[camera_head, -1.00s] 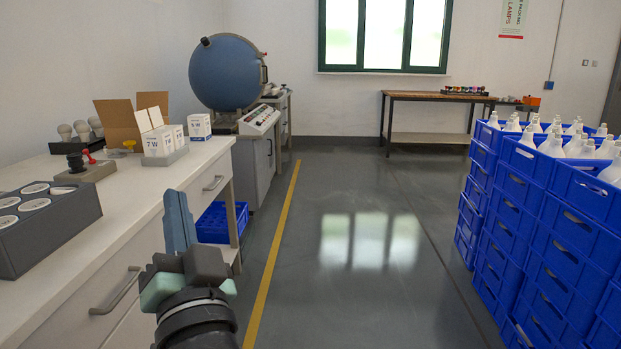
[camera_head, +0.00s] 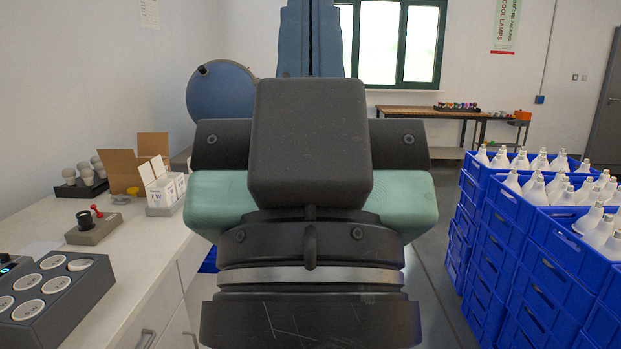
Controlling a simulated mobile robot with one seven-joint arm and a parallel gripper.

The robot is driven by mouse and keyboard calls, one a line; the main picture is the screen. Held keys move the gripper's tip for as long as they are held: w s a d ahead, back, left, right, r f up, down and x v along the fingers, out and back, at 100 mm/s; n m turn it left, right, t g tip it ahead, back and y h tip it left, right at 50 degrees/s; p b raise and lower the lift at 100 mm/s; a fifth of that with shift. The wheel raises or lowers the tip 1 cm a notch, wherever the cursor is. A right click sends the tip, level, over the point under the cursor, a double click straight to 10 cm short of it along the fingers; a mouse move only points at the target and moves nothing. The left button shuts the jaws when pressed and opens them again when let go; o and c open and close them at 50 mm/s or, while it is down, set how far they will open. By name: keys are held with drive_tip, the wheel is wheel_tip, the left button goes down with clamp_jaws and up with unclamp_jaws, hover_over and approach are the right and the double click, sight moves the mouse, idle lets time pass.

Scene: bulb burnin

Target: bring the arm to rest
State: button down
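My gripper (camera_head: 311,38) is raised close in front of the head camera and fills the middle of the view. Its dark housing and green side parts face me, and its blue fingers point up and away. The fingers look close together, but the housing hides their lower part, and I cannot tell whether they are open or shut. I see nothing held at the visible part of the fingers.
The white bench (camera_head: 110,262) at left carries a grey socket block (camera_head: 84,308), a small switch box (camera_head: 95,232) and cartons (camera_head: 160,185). Stacked blue crates (camera_head: 547,262) of bulbs stand at right. A blue sphere (camera_head: 220,95) and wooden table (camera_head: 420,112) are behind.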

wheel_tip(320, 180, up, 16)
drive_tip(key=p, duration=1.4)
drive_tip(key=shift+r, duration=0.2)
